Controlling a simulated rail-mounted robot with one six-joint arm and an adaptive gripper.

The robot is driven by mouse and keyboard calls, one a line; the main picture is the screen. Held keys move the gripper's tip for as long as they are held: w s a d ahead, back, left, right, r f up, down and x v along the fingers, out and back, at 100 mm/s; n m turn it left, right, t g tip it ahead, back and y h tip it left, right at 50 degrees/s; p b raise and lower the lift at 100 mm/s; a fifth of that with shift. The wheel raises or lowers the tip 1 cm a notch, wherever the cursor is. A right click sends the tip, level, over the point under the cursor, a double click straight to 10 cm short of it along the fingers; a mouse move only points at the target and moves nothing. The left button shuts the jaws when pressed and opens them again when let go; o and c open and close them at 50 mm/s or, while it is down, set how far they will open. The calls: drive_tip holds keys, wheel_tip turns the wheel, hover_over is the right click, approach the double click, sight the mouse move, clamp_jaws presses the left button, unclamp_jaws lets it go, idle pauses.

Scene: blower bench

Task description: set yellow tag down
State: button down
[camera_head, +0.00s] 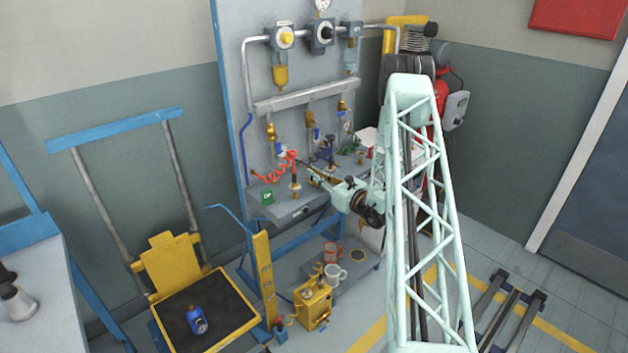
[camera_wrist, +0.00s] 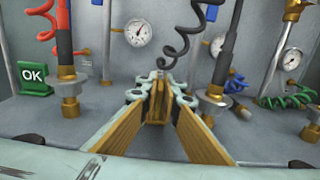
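My gripper (camera_wrist: 159,102) reaches over the grey bench shelf. Its tan-padded fingers come together at the tips in the wrist view, with only a thin dark line between them. I cannot make out a separate yellow tag there; a thin one edge-on would be hard to tell from the pads. In the head view my gripper (camera_head: 314,176) is small, just above the shelf, right of the red coiled hose. A green OK block (camera_wrist: 34,78) stands at the left in the wrist view, and also shows in the head view (camera_head: 267,197).
Upright hose fittings stand left (camera_wrist: 68,85) and right (camera_wrist: 213,98) of my gripper, with a dark coiled hose (camera_wrist: 176,50) between them. A pressure gauge (camera_wrist: 139,33) is on the back panel. Below the bench are mugs (camera_head: 334,275) and a yellow box (camera_head: 313,304).

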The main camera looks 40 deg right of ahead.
drive_tip(key=shift+r, duration=0.1)
idle(0.4)
drive_tip(key=shift+r+p, duration=0.35)
drive_tip(key=shift+r, duration=0.75)
drive_tip(key=shift+s+r+p, duration=0.3)
drive_tip(key=shift+s+r, duration=0.05)
drive_tip(key=shift+r, duration=0.3)
drive_tip(key=s+r+p, duration=0.1)
drive_tip(key=s+p, duration=0.1)
drive_tip(key=s, duration=1.3)
drive_tip(key=shift+s+a+r, duration=0.15)
drive_tip(key=shift+s+a, duration=0.05)
drive_tip(key=shift+a, duration=0.05)
drive_tip(key=w+a+f+n+g+y, duration=0.1)
drive_tip(key=w+a+n+g+y, duration=0.1)
drive_tip(key=a, duration=1.4)
drive_tip(key=w+a+f+n+g+y, duration=0.1)
drive_tip(key=w+a+n+g+y, duration=0.2)
drive_tip(key=a, duration=1.4)
drive_tip(key=w+a+f+n+g+y, duration=0.1)
drive_tip(key=w+a+n+y, duration=0.4)
drive_tip(key=a, duration=1.2)
drive_tip(key=g+y, duration=0.1)
drive_tip(key=y, duration=0.3)
drive_tip(key=shift+w+a+n+g, duration=0.2)
drive_tip(key=shift+n+g, duration=0.1)
drive_tip(key=shift+n, duration=0.1)
